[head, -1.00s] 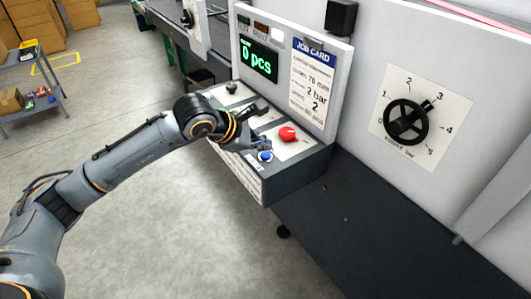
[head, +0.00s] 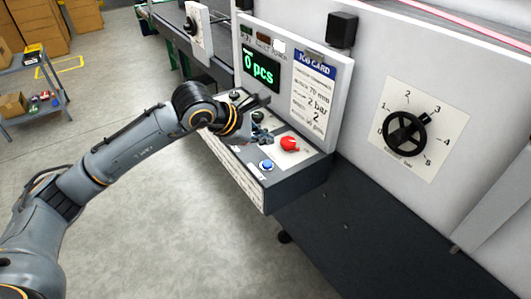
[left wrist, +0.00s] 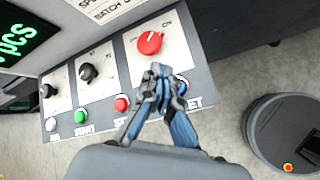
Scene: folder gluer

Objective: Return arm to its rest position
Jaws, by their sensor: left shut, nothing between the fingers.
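My left arm (head: 125,150) reaches in from the left of the head view to the machine's control panel (head: 262,192). Its gripper (head: 264,137) is shut and empty above the panel, left of the red knob (head: 290,144) and clear of the blue button (head: 266,165) in the picture. In the left wrist view the closed fingertips (left wrist: 160,72) appear just below the red knob (left wrist: 150,42), with the blue button (left wrist: 182,87) to their right and the red button (left wrist: 121,103) to their left. My right gripper is not in view.
The display (head: 260,65) reads 0 pcs beside the job card (head: 314,85). A black handwheel (head: 405,133) is on the machine wall. A shelf cart (head: 35,95) stands at the far left. The floor left of the panel is open.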

